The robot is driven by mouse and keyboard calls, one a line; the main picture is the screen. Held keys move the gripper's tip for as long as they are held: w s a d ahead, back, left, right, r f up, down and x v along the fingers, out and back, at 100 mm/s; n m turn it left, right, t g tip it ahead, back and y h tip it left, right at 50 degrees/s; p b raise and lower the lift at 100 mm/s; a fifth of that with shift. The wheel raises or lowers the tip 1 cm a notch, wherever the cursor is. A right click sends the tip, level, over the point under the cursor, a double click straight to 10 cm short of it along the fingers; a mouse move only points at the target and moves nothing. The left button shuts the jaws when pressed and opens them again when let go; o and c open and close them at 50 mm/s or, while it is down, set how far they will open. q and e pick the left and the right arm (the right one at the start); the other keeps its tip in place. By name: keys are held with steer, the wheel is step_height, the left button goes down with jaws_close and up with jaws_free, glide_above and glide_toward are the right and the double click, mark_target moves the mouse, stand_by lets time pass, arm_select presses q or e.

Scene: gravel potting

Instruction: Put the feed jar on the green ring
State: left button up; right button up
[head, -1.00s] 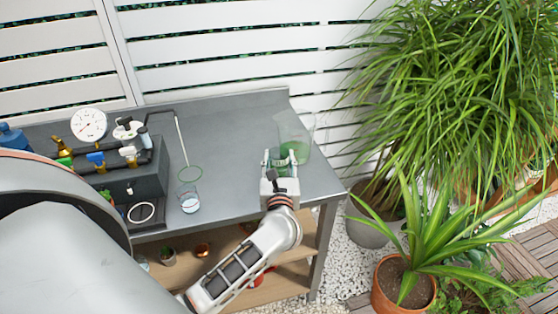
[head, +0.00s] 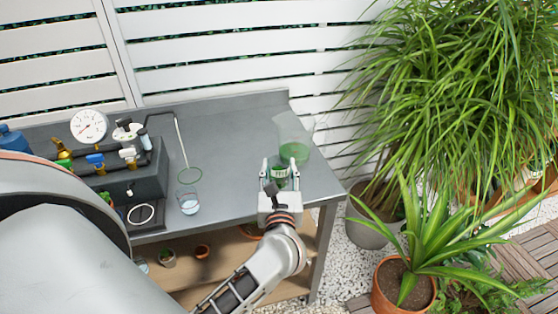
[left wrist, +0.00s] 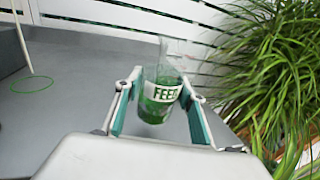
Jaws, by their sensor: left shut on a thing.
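The feed jar (head: 280,175) is a small clear jar with green contents. Its white FEED label shows in the left wrist view (left wrist: 163,92). My left gripper (head: 279,172) is shut on it, with one finger on each side; the jar looks upright. I cannot tell how far it is above the bench. The green ring (head: 201,175) is a thin outline flat on the grey bench, to the left of the jar. It also shows at the left of the left wrist view (left wrist: 50,84). My right gripper is not in view.
A clear vessel with green contents (head: 294,152) stands just behind the jar. A glass (head: 188,204) stands in front of the green ring, and a thin bent tube (head: 181,145) hangs by it. Valves and a gauge (head: 88,126) stand left. Bench between jar and ring is clear.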

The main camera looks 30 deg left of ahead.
mark_target(279, 175)
arm_select(q)
steer(key=v, duration=0.6)
steer(key=shift+s+d+b, duration=0.15)
steer(key=shift+s+b, duration=0.05)
steer(key=shift+b, duration=0.1)
steer(key=shift+v, duration=2.15)
steer(key=shift+s+r, duration=0.1)
steer(key=shift+s, duration=0.05)
